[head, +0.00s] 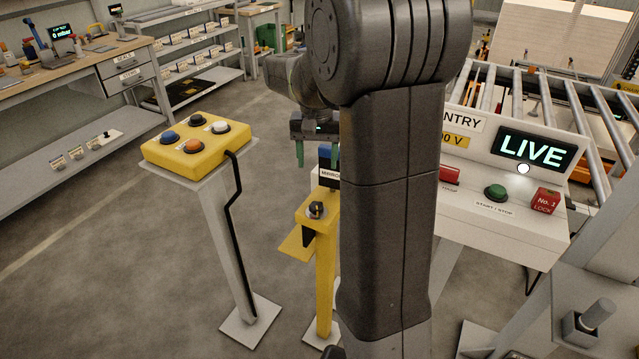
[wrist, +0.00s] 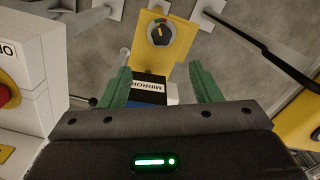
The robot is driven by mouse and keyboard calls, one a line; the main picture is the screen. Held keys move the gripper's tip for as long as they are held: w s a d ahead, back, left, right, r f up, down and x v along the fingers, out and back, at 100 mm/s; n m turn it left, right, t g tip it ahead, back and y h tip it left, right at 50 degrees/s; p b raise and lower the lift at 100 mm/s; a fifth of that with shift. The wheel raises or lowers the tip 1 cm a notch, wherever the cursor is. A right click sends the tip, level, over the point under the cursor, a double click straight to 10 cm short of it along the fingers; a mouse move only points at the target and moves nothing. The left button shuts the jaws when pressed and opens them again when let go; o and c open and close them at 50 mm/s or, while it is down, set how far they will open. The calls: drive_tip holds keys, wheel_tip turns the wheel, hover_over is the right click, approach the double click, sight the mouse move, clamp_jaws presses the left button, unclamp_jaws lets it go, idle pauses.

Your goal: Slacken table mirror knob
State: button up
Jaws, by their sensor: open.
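A dark round knob with an orange pointer (head: 316,209) sits on top of a yellow post (head: 325,275); it also shows at the top of the wrist view (wrist: 160,32). A white label reading MIRROR (wrist: 152,82) stands beside it, with a blue part (wrist: 148,98) next to the label. My gripper (head: 318,163) has green fingers, spread apart with nothing held. In the wrist view my gripper (wrist: 160,70) points toward the post, the label and blue part showing between the fingers and the knob beyond the tips. My arm hides part of the post's right side.
A yellow button box (head: 185,160) on a grey stand is to the left, its black cable hanging. A white console (head: 510,195) with a LIVE display and buttons is to the right, below a roller conveyor (head: 570,85). Open floor lies between the button box and the bench (head: 75,70).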

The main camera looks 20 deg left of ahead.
sight(316, 204)
wheel_tip(316, 204, down, 14)
drive_tip(key=shift+a+r, duration=0.15)
drive_tip(key=shift+r, duration=0.05)
idle(0.4)
drive_tip(key=c, duration=1)
